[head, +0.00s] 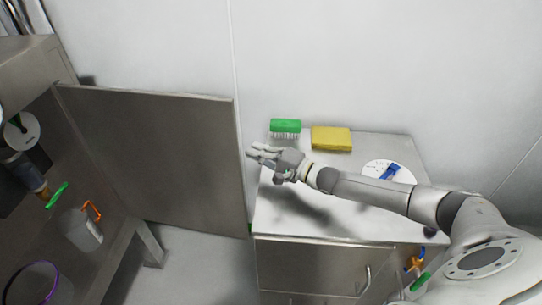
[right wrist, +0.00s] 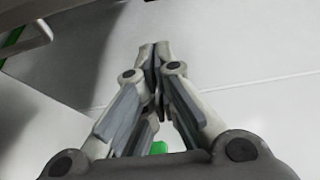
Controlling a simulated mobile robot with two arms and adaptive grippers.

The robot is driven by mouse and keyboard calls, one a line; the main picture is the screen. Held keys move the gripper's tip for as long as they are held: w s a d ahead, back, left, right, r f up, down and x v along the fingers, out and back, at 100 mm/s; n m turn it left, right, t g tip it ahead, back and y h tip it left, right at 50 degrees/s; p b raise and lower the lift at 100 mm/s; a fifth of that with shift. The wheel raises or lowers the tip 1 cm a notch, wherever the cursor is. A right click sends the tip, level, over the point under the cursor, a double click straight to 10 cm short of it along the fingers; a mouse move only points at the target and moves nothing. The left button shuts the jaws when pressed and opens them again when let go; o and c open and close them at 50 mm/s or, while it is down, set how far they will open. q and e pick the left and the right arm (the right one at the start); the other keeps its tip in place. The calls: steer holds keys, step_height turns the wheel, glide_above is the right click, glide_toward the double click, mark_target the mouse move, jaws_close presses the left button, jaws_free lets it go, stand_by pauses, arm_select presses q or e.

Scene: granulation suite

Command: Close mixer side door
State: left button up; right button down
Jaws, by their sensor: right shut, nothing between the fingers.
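The mixer side door (head: 160,160) is a grey metal panel that stands open in the head view. It is hinged at its left edge to the mixer cabinet (head: 40,75), whose inside shows at the far left. My right gripper (head: 252,151) is just right of the door's free edge, above the side cabinet's top. Its fingers point left at the door; I cannot tell whether they touch it. In the right wrist view, the right gripper (right wrist: 153,48) is shut and empty. My left gripper is not in view.
A green brush (head: 285,126), a yellow sponge (head: 331,139) and a white disc with a blue item (head: 388,172) lie on the side cabinet (head: 310,262), right of the door. Inside the mixer cabinet are a clear container (head: 82,230) and a purple ring (head: 33,285).

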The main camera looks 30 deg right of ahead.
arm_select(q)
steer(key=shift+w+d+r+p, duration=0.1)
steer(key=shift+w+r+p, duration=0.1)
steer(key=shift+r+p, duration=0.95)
arm_select(e)
steer(key=s+a, duration=0.2)
steer(key=a, duration=0.1)
steer(key=shift+s, duration=0.1)
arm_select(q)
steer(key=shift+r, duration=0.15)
arm_select(e)
steer(key=shift+s+a, duration=0.1)
steer(key=shift+a, duration=0.05)
